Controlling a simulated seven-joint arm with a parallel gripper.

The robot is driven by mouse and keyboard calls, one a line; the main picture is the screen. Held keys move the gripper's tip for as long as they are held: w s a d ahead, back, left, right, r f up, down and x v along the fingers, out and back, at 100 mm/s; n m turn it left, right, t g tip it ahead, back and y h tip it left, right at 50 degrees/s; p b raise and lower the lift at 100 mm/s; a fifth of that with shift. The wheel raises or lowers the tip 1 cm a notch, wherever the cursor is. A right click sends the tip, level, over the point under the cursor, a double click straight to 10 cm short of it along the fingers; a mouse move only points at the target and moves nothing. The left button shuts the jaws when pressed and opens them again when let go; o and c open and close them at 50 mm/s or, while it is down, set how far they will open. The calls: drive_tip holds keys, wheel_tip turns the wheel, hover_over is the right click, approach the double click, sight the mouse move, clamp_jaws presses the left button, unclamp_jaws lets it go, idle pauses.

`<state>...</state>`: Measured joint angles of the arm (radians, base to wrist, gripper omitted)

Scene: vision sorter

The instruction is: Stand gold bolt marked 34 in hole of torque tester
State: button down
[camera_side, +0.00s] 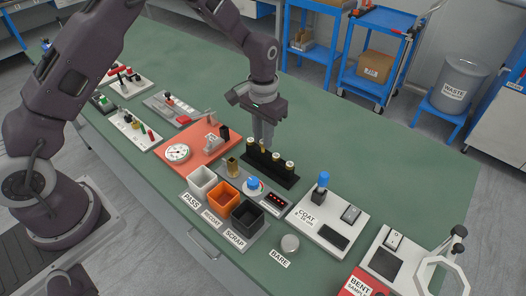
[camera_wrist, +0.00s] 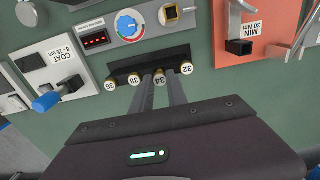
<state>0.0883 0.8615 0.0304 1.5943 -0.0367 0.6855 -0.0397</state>
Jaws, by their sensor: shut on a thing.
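The bolt marked 34 (camera_wrist: 160,79) has a pale numbered top and stands in the black rack (camera_wrist: 123,70) between bolts 38 and 32. My gripper (camera_wrist: 161,83) points down at the rack with its fingers shut on bolt 34. In the side view my gripper (camera_side: 263,144) is low over the rack (camera_side: 284,181), its fingertips at the row of bolts. The red-orange plate with a round gauge (camera_side: 177,152) and an Nm label looks to be the torque tester (camera_side: 187,138). It carries a black block (camera_wrist: 239,47); its hole is not clear.
A grey unit with a blue dial (camera_side: 253,182) and brass socket (camera_side: 233,166) stands near the rack. White, orange and black bins (camera_side: 247,218) sit in front. The coat gauge (camera_side: 324,226) is to the right. Bolts 36, 38 and 32 (camera_wrist: 186,68) flank my fingers closely.

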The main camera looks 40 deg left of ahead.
drive_tip(key=shift+r, duration=2.05)
drive_tip(key=s+a+r, duration=0.1)
drive_tip(key=a+r, duration=0.4)
drive_tip(key=a, duration=0.9)
drive_tip(key=shift+a+f, duration=0.15)
drive_tip(key=shift+f, duration=2.55)
drive_tip(key=shift+f, duration=1.8)
drive_tip(key=c, duration=1.2)
unclamp_jaws()
drive_tip(key=shift+c, duration=0.2)
drive_tip(key=o, duration=0.4)
